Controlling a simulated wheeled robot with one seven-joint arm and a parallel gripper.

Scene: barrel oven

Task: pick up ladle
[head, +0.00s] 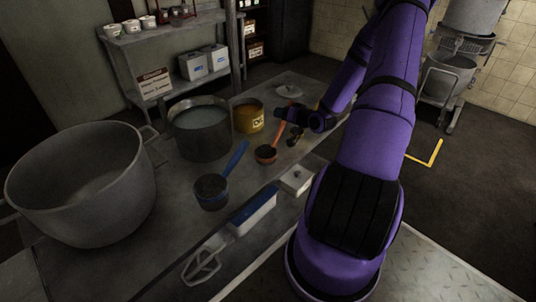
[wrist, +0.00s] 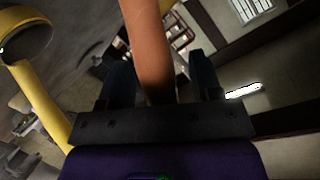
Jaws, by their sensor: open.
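An orange-red ladle (head: 266,153) stands on the metal table with its bowl down and its handle slanting up to the right. My gripper (head: 284,113) is at the upper part of this handle. In the wrist view the orange handle (wrist: 148,45) runs between the two dark open fingers of my gripper (wrist: 160,75), with gaps on both sides. A blue-handled ladle (head: 211,189) stands nearer on the table. A yellow-handled ladle (wrist: 42,103) shows at the left of the wrist view, outside the fingers.
A big empty pot (head: 85,190) fills the table's left side. A pot of liquid (head: 201,130) and a yellow can (head: 249,115) stand behind the ladles.

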